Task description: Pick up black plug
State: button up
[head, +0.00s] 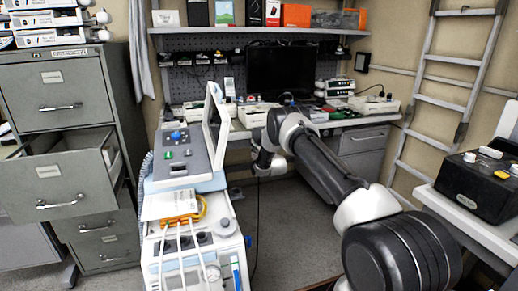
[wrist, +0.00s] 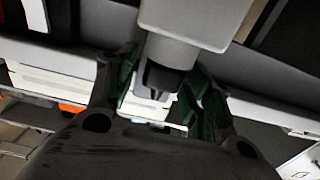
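In the wrist view, my gripper (wrist: 163,92) is open, with one green-padded finger on each side. Between the fingers is a dark, plug-shaped piece (wrist: 160,78) below a light grey housing (wrist: 195,18). It looks like the black plug, but I cannot be sure. Gaps show between it and both fingers, so it does not look gripped. There my fingers are hidden behind my arm, and I cannot make out the plug.
A medical machine (head: 185,155) on a cart stands left of my arm. A filing cabinet (head: 60,95) with an open drawer (head: 68,178) is at the far left. A dark monitor (head: 280,70) stands on the desk. A black box (head: 478,187) sits on the right table. A ladder leans behind.

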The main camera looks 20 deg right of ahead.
aim_at(259, 141)
grip_shut()
notch_tip(259, 141, up, 15)
dwell(0.9)
